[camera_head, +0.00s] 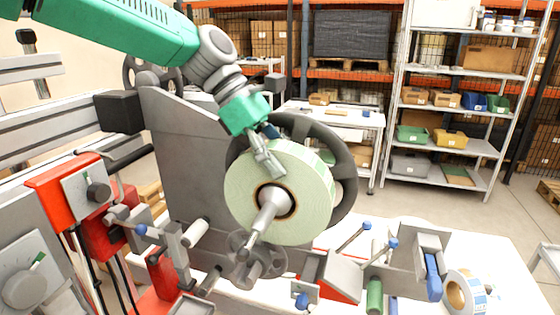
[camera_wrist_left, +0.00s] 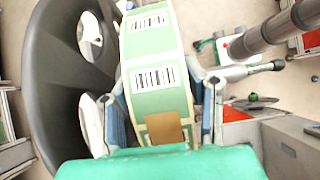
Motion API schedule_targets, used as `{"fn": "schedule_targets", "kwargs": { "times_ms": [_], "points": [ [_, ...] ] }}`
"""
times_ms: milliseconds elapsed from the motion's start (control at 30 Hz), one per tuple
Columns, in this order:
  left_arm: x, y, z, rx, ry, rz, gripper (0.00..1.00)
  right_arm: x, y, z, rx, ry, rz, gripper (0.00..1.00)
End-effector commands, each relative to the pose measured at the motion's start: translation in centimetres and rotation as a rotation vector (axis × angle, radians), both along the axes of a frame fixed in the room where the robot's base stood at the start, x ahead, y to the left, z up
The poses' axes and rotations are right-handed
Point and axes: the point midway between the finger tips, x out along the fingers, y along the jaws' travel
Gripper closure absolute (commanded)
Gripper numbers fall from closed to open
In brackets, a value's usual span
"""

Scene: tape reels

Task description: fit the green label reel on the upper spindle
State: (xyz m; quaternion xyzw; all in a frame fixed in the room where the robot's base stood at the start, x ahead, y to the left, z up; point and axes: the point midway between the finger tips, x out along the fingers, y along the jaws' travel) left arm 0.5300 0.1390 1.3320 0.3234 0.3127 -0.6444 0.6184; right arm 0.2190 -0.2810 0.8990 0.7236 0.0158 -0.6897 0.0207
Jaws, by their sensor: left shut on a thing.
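The green label reel (camera_head: 300,197) is a wide pale-green roll with a dark core. In the head view it is at the upper spindle (camera_head: 266,217), whose grey end shows in front of the core. A large dark disc (camera_head: 342,168) stands behind the reel. My left gripper (camera_head: 268,160) is shut on the reel's upper rim. In the left wrist view the reel (camera_wrist_left: 157,75), with barcode labels on its edge, lies between the two fingers (camera_wrist_left: 160,115), and the dark disc (camera_wrist_left: 55,75) is on the left. How far the reel sits along the spindle is unclear. My right gripper is not visible.
A grey upright plate (camera_head: 185,155) stands behind the spindle. Red machine parts (camera_head: 75,200) are at the left. Blue-knobbed levers (camera_head: 365,228) and a white-and-blue reel (camera_head: 462,290) are at the lower right. Shelves (camera_head: 450,110) stand far back.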

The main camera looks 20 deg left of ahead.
Motion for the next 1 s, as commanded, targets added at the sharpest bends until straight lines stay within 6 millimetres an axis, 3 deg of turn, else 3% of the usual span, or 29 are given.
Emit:
{"fn": "schedule_targets", "kwargs": {
  "times_ms": [133,167,200,233,633,1000],
  "points": [
    [0.0,-0.1,0.2,-0.003,-0.003,0.000,1.00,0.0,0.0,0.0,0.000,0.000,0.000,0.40],
    [0.0,-0.1,0.2,-0.003,-0.003,0.000,0.58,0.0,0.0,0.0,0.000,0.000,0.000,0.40],
    [0.0,-0.1,0.2,-0.002,-0.004,0.000,0.44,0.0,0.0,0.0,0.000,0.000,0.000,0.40],
    [0.0,-0.1,0.2,-0.002,-0.004,0.000,0.37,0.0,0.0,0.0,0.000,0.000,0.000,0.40],
    [0.1,0.4,0.4,0.002,0.001,0.000,0.37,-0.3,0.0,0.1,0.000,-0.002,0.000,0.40],
    [0.4,4.6,6.2,0.000,-0.004,0.003,0.37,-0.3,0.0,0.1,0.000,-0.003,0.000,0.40]
  ]
}}
